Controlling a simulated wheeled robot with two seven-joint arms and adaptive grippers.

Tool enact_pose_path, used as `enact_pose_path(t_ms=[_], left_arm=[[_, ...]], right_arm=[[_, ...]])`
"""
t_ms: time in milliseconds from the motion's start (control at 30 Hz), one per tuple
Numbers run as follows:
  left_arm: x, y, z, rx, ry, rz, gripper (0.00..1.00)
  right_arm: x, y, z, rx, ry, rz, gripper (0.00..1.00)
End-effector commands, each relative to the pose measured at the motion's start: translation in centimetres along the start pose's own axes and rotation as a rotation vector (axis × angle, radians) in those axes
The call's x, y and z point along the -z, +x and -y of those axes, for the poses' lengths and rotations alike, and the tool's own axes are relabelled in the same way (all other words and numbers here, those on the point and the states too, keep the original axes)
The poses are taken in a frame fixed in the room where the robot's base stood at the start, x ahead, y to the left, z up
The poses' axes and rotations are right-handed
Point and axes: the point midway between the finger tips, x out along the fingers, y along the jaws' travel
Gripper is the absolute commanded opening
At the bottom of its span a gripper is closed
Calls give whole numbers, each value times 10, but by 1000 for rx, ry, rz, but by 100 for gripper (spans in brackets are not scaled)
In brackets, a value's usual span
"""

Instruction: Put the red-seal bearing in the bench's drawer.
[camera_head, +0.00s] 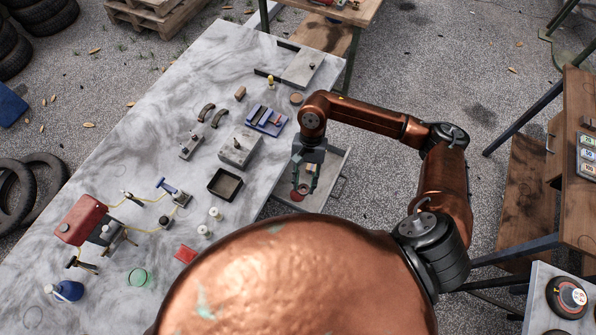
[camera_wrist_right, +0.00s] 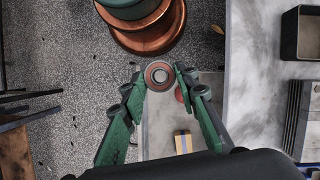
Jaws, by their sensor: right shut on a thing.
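My right gripper (camera_head: 304,182) is shut on the red-seal bearing (camera_wrist_right: 159,76), a ring with a reddish-brown face and a metal bore, held between the fingertips. In the head view the gripper points down over the bench's open drawer (camera_head: 332,170), a grey tray pulled out from the bench's right side. In the wrist view the drawer floor (camera_wrist_right: 158,122) shows below the fingers, and the bearing appears above it, near its end. My left gripper is in neither view.
A red round thing (camera_wrist_right: 180,95) and a tan-and-blue block (camera_wrist_right: 183,142) show in the drawer area. The marble bench (camera_head: 130,120) carries a black tray (camera_head: 225,184), a grey box (camera_head: 238,147) and a red compressor tank (camera_head: 80,219). Gravel floor lies right of the drawer.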

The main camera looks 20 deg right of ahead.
Motion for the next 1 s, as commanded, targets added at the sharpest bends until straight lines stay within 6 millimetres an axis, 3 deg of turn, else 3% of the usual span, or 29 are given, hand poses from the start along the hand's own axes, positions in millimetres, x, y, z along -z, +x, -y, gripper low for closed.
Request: enact_pose_path(t_ms=[33,200,400,500,700,867,1000], left_arm=[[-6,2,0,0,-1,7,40],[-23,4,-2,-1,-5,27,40],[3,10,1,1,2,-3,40],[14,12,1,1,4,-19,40],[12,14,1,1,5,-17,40],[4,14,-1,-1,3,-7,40],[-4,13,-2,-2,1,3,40]], right_arm=[[-3,17,-2,38,92,11,3],[-5,52,-6,178,438,10,3],[-4,79,-21,357,875,6,3],[0,86,-31,441,1078,4,3],[8,91,-52,561,1366,0,3],[15,90,-59,599,1456,0,3],[41,91,-59,602,1468,-2,3]])
